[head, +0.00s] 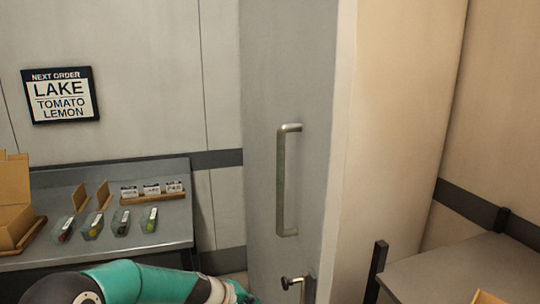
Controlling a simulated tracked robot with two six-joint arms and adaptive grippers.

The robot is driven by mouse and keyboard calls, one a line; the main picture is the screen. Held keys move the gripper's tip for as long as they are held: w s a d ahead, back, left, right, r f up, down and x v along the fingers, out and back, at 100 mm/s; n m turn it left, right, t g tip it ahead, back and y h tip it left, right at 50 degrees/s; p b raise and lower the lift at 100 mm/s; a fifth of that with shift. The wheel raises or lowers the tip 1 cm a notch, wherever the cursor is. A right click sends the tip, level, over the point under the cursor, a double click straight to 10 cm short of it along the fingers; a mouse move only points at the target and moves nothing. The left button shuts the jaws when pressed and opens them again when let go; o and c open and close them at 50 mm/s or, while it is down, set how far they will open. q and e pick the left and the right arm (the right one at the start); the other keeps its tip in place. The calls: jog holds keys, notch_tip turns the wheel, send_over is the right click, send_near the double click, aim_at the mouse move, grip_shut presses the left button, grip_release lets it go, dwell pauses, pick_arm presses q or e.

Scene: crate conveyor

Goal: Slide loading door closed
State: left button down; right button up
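The loading door (262,90) is a tall grey panel in the middle of the head view. It has a long vertical metal bar handle (282,182). My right gripper is not in view. No gripper is seen touching the handle.
A grey table (160,176) at left holds a cardboard box (14,200), several small clear packs (120,222) and a card rack (153,197). An order sign (60,95) hangs above. Another grey table (470,268) with a dark post (376,270) stands at right.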

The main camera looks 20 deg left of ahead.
pick_arm(q)
jog(key=w+a+r+n+t+h, duration=0.1)
jog(key=w+a+r+t, duration=0.15)
jog(key=r, duration=1.05)
jog(key=w+a+r+t+h, duration=0.1)
jog(key=r+t, duration=0.2)
jog(key=r, duration=0.9)
jog(key=w+a+r+n+t+h, duration=0.1)
jog(key=w+a+r+t, duration=0.15)
jog(key=r, duration=1.05)
jog(key=w+d+p, duration=0.5)
jog(key=d, duration=0.2)
jog(key=shift+w+d+t, duration=0.2)
jog(key=shift+w+t, duration=0.1)
jog(key=shift+f, duration=0.1)
